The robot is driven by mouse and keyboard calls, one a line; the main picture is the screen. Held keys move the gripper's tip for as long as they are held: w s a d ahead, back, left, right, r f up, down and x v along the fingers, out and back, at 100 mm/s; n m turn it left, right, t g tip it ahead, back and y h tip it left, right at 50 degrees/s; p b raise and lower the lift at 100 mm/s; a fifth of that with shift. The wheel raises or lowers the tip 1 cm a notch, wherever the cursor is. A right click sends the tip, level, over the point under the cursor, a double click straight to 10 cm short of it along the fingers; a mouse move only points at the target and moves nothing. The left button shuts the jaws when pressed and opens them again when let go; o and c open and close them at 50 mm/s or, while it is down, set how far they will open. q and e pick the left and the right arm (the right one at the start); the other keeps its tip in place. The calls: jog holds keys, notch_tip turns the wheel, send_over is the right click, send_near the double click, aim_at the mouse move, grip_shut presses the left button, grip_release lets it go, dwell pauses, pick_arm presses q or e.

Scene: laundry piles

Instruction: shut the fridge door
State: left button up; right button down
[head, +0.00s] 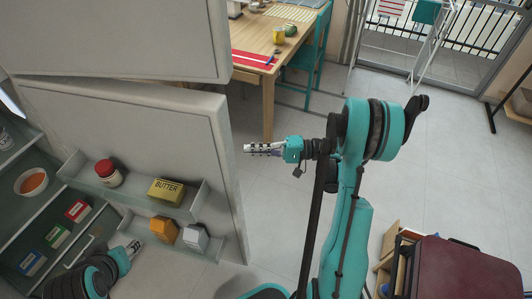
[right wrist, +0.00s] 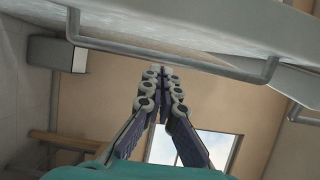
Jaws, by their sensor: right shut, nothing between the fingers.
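The fridge door (head: 220,150) stands open, with its shelved inner side facing left in the head view. Its racks hold a red-lidded jar (head: 108,173), a yellow butter box (head: 166,191) and small cartons (head: 164,230). My right gripper (head: 248,149) is shut and empty, pointing left, beside the outer side of the door's free edge. Contact is not clear. In the right wrist view the closed fingers (right wrist: 160,72) are below a pale panel with a long bar handle (right wrist: 170,55). My left gripper (head: 136,245) is low at the left, near the lower rack; its jaws are too small to judge.
An upper door panel (head: 115,38) is above the fridge door. Fridge shelves (head: 55,205) with a bowl (head: 32,182) and boxes are at left. A wooden table (head: 255,50) and teal chair (head: 313,55) stand behind. A dark red box (head: 455,272) is at lower right. Floor between is clear.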

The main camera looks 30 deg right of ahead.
jog(key=a, duration=0.1)
jog(key=s+a+b, duration=0.1)
jog(key=a, duration=0.3)
jog(key=shift+s+b, duration=0.35)
jog(key=shift+b, duration=0.05)
jog(key=shift+a+f, duration=0.1)
